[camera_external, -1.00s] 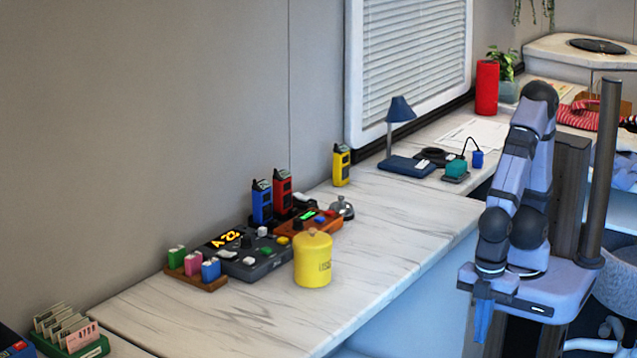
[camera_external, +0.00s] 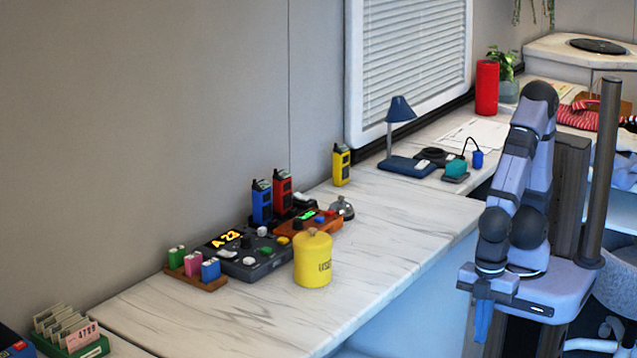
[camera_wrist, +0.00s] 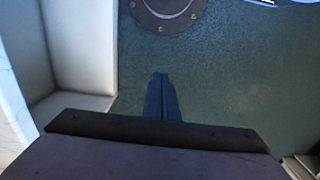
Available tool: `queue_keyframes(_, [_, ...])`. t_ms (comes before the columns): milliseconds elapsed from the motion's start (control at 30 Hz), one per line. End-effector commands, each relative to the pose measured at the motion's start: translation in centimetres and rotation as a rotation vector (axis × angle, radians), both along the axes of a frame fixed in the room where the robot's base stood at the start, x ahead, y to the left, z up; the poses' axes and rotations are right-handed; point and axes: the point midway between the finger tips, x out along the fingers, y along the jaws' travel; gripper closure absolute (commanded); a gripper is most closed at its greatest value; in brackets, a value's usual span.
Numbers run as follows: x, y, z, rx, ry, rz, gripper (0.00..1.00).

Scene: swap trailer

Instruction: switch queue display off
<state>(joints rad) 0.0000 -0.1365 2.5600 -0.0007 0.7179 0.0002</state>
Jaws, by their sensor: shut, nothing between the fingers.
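A dark grey queue display console (camera_external: 252,263) sits on the marble-topped counter, its screen lit with yellow characters that look like "A 23". It has a dark knob and several coloured buttons on its face; a power switch is too small to make out. My gripper (camera_external: 483,317) hangs low at the right, pointing down, well away from the console and off the counter's front edge. In the wrist view my gripper (camera_wrist: 161,95) is shut and empty above a dark green floor. The console does not show in the wrist view.
A yellow canister (camera_external: 312,262) stands right of the console. A battery rack (camera_external: 203,282) sits at its left. An orange device (camera_external: 310,222), blue and red radios (camera_external: 283,192) and a bell (camera_external: 341,208) stand behind. The counter's front strip is clear.

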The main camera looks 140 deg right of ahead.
Motion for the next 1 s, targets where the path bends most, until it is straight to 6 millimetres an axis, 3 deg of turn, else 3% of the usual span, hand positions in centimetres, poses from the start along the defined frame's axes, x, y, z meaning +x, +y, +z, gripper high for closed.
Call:
queue_keyframes(500, [0.1, 0.0, 0.0, 0.001, -0.001, -0.001, 1.0])
queue_keyframes(667, [1.7, 0.1, 0.8, 0.024, -0.036, -0.03, 1.0])
queue_keyframes(767, [4.3, -0.1, 1.9, 0.056, -0.095, -0.078, 1.0])
queue_keyframes(867, [8.5, -1.0, 3.6, 0.092, -0.192, -0.158, 1.0])
queue_keyframes(1000, [15.9, -5.0, 7.0, 0.11, -0.382, -0.322, 1.0])
